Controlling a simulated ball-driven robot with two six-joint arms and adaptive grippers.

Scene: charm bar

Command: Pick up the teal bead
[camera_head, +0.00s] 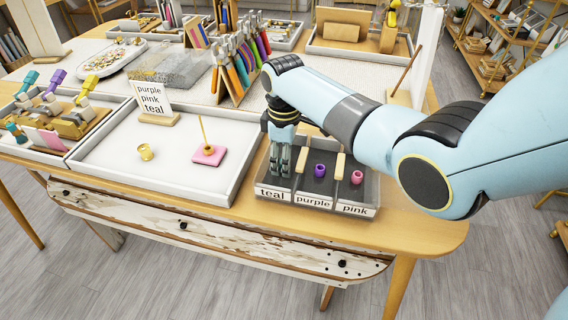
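A dark divided bead tray (330,192) stands at the table's front, with white labels reading teal, purple and pink. My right gripper (280,168) points down into the left compartment, behind the teal label (272,193). No teal bead shows; the gripper covers much of that compartment. Whether its fingers are open or shut on something cannot be told. A purple bead (319,170) lies in the middle compartment and a pink bead (356,177) in the right one. My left gripper is not in view.
Left of the bead tray is a white tray (100,164) holding a brass ring-like piece (146,151) and a pink base (208,154) with an upright rod. A card (151,100) reads purple, pink, teal. Pliers in a rack (238,75) stand behind.

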